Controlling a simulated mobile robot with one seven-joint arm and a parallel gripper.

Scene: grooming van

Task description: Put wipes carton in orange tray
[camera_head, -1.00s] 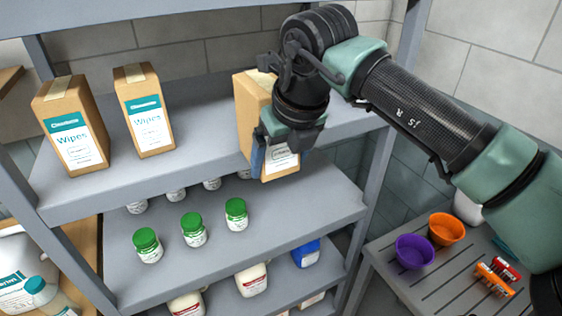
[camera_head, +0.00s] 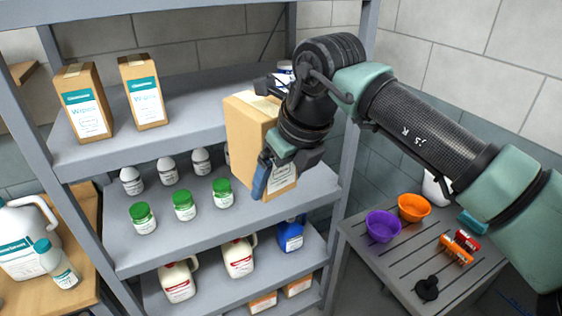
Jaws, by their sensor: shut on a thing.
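My gripper (camera_head: 282,172) is shut on a brown wipes carton (camera_head: 247,138) and holds it upright, slightly tilted, in front of the right part of the shelf rack. The fingers and wrist hide part of the carton's label. Two more wipes cartons stand on the top shelf at the left, one nearer the post (camera_head: 88,103) and one beside it (camera_head: 143,92). No orange tray shows clearly; an orange bowl (camera_head: 413,208) sits on the slatted table (camera_head: 365,251) at the lower right.
A purple bowl (camera_head: 383,227) stands next to the orange bowl. Orange and red small items (camera_head: 457,249) and a black object (camera_head: 427,289) lie on the table. Green-capped bottles (camera_head: 184,206) and jugs (camera_head: 238,258) fill lower shelves. A grey rack post (camera_head: 352,130) stands between rack and table.

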